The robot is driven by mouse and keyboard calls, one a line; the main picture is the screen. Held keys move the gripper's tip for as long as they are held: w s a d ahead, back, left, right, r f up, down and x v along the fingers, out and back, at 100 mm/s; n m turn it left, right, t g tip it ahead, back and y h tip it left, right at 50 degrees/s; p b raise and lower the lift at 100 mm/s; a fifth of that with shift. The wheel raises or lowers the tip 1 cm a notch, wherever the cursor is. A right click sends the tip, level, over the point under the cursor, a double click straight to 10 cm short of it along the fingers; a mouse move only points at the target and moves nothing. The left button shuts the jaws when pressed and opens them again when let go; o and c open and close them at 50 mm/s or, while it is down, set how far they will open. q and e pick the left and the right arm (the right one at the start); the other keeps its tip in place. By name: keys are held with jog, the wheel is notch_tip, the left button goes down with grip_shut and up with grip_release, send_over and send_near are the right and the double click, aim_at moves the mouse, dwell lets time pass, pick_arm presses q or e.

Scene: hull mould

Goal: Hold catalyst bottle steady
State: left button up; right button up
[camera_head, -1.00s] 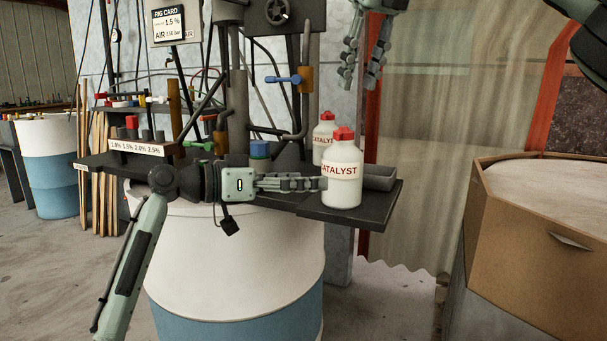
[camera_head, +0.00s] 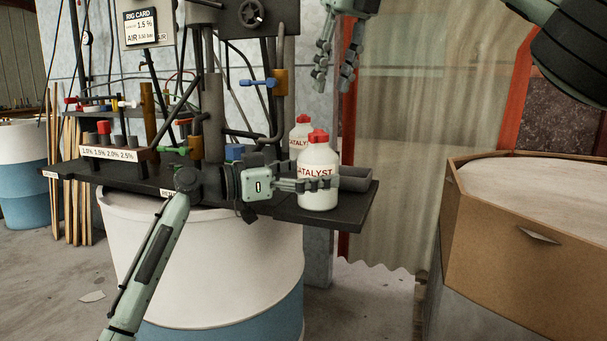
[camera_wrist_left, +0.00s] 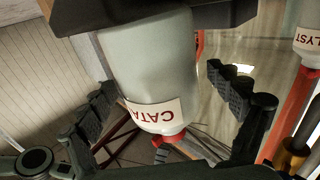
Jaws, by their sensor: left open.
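A white catalyst bottle (camera_head: 319,163) with a red cap stands upright on the dark shelf (camera_head: 345,210), near its right end. My left gripper (camera_head: 330,184) is level with its lower body, one finger reaching across its front. In the left wrist view, the picture is upside down and the bottle (camera_wrist_left: 150,65) sits between the two spread fingers (camera_wrist_left: 160,80), which show gaps to its sides. A second catalyst bottle (camera_head: 300,132) stands just behind; it also shows in the left wrist view (camera_wrist_left: 308,40). My right gripper (camera_head: 332,88) hangs above, fingers apart and empty.
Valves and hoses with a blue lever (camera_head: 258,82) rise behind my left gripper. A white and blue drum (camera_head: 210,260) stands under the shelf. A cardboard box (camera_head: 515,220) is at right.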

aim_at(319, 132)
pick_arm(q)
jog(key=shift+d, duration=0.1)
